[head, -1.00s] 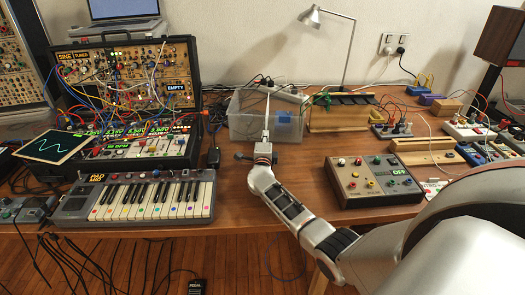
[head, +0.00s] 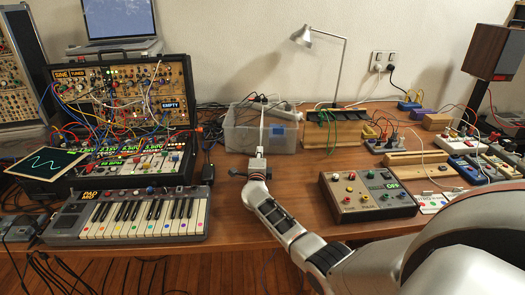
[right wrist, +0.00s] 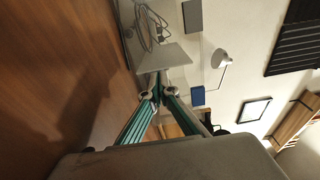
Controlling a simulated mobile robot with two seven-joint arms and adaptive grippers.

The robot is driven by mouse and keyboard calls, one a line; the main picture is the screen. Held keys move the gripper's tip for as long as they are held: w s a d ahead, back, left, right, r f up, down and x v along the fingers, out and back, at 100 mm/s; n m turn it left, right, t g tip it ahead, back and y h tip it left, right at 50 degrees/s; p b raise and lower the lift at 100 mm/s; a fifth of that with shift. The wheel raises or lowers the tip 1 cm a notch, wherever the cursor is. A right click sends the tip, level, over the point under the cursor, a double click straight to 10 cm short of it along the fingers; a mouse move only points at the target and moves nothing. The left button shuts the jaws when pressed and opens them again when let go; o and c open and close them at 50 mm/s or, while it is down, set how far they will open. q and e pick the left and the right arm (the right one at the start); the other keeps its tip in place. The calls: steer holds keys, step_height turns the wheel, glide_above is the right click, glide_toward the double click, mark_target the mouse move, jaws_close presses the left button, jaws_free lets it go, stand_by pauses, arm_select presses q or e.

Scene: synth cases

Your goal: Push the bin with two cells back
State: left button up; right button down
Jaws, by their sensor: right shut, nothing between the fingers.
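The bin (head: 240,139) is a translucent plastic box on the table, near the back wall and left of the lamp. A dark cable and a small blue thing (head: 280,131) show in or through it. My right gripper (head: 262,118) is shut and empty. It points away from me at the bin's near side and covers a strip of its middle. In the right wrist view the shut teal fingers (right wrist: 160,85) meet close to a pale, see-through surface. I cannot tell whether they touch the bin. My left gripper is out of view.
A modular synth case (head: 125,95) and a keyboard (head: 140,213) stand left of the bin. A wooden rack (head: 332,135) and the desk lamp (head: 342,70) are close on its right. A control box (head: 368,196) sits nearer me. The wall is behind the bin.

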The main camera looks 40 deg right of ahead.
steer(key=s+a, duration=0.1)
steer(key=s+a+r+p, duration=0.1)
steer(key=s, duration=0.1)
steer(key=shift+s+a+r, duration=0.1)
steer(key=shift+s+a, duration=0.15)
steer(key=shift+a, duration=0.05)
steer(key=v, duration=0.1)
steer(key=p+v, duration=0.1)
steer(key=v, duration=0.1)
steer(key=p+v, duration=0.1)
steer(key=v, duration=0.1)
steer(key=shift+s+a+f, duration=0.15)
steer(key=shift+f, duration=0.2)
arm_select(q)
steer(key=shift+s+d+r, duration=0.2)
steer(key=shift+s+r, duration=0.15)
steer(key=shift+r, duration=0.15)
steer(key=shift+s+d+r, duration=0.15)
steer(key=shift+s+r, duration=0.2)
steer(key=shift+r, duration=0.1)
arm_select(e)
steer(key=shift+s+a+f, duration=0.15)
steer(key=shift+s+a, duration=0.25)
steer(key=shift+s, duration=0.05)
